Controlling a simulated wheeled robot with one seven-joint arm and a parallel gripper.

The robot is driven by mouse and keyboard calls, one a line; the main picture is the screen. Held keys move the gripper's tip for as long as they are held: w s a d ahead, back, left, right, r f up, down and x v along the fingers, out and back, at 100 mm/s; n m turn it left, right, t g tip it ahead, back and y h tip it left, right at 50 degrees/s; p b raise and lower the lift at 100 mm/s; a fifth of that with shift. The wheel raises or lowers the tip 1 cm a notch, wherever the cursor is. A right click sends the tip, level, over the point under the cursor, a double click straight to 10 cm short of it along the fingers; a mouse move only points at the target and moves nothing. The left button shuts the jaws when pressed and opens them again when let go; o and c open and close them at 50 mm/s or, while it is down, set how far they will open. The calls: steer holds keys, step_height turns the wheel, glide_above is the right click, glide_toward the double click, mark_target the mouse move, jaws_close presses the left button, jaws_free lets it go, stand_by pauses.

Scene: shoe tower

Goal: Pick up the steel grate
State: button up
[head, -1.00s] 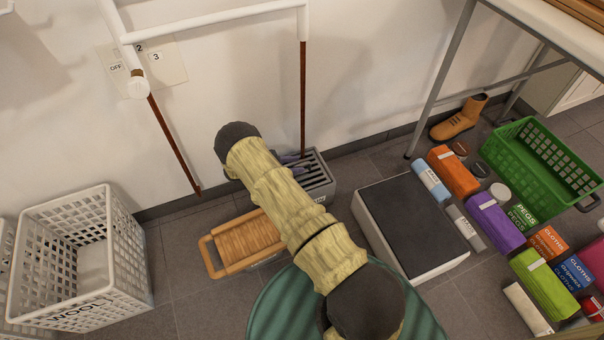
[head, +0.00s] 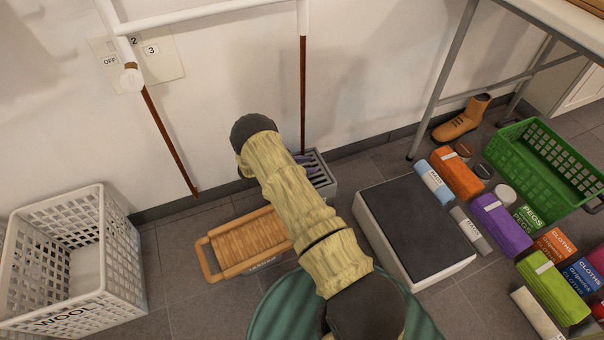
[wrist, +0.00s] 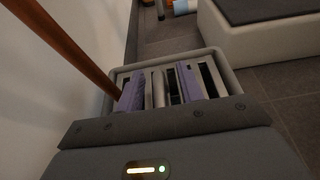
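The steel grate (head: 321,180) is a grey slotted top on a grey box on the floor against the wall, partly hidden by my arm in the head view. In the wrist view the grate's bars (wrist: 158,88) run away from me inside a pale grey rim. My gripper (wrist: 161,87) has two purple fingers, set apart over the grate with bars visible between them. Part of the purple fingers also shows over the grate in the head view (head: 306,160). Whether the fingertips touch the bars or reach into the slots I cannot tell.
A brown post (head: 303,95) stands close behind the grate. A slatted wooden piece (head: 245,242) lies left of it, and a dark-topped white block (head: 415,228) stands right. A white WOOL basket (head: 70,265) is far left. Packets and a green crate (head: 545,170) crowd the right.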

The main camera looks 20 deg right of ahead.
jaws_close()
steer(key=shift+r, duration=0.1)
stand_by(0.3)
step_height(320, 180, up, 10)
steer(key=p, duration=0.6)
stand_by(0.3)
